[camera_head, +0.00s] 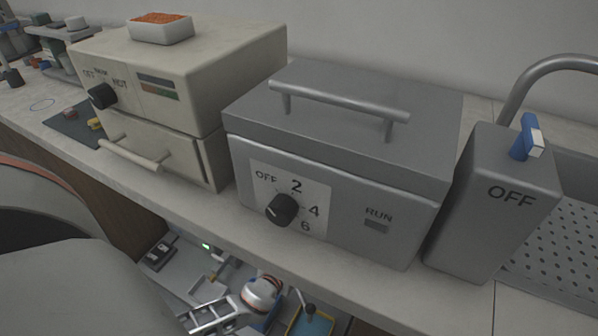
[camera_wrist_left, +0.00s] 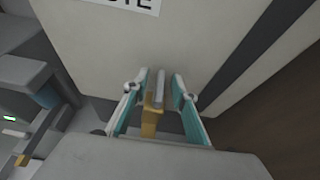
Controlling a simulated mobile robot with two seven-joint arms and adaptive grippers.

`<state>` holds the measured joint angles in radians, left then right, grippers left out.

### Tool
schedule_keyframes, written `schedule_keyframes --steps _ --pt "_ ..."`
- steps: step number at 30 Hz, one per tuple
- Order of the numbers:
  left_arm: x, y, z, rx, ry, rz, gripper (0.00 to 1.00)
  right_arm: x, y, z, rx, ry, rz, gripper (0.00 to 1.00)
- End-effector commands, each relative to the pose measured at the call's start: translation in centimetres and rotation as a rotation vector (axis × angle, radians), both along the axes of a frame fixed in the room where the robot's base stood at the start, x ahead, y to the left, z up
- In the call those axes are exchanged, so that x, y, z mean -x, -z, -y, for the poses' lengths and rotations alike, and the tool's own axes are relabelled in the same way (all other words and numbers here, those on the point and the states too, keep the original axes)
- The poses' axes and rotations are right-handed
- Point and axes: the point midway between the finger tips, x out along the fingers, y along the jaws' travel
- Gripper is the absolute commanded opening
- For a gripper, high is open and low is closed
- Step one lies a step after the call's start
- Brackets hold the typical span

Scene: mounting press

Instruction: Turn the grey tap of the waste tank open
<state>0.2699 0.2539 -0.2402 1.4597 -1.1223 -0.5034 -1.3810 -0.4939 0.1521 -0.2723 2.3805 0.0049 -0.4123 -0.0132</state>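The waste tank (camera_wrist_left: 105,45) shows in the left wrist view as a large pale wall with part of a dark-lettered label at the top. The grey tap (camera_wrist_left: 160,88) is a short narrow bar in the middle of that view, beside a yellow fitting (camera_wrist_left: 150,122). My left gripper (camera_wrist_left: 158,90) is open, one finger on each side of the tap, with gaps visible between fingers and bar. I cannot tell how deep the tap sits between them. The tank, the tap and my left gripper do not show in the head view. My right gripper is in neither view.
On the bench stand a beige heater box (camera_head: 200,85) with a white dish of orange grains (camera_head: 160,27), a grey lidded box (camera_head: 340,150) with a dial, and a grey block (camera_head: 490,205) marked OFF with a blue lever (camera_head: 525,140). A sink (camera_head: 560,240) is at right.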

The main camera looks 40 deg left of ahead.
Motion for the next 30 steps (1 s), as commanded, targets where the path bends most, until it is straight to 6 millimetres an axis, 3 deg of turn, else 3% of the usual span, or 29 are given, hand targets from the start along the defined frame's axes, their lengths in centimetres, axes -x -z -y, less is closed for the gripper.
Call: schedule_keyframes --steps 8,21,30 --pt "0.6 -0.2 0.2 0.0 0.001 0.0 0.26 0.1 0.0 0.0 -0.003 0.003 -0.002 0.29" --pt "8.0 -3.3 2.1 0.002 0.001 -0.002 0.26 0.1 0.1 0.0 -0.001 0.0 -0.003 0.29" --pt "10.6 -4.5 2.7 0.0 0.001 0.0 0.26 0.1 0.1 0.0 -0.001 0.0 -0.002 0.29"
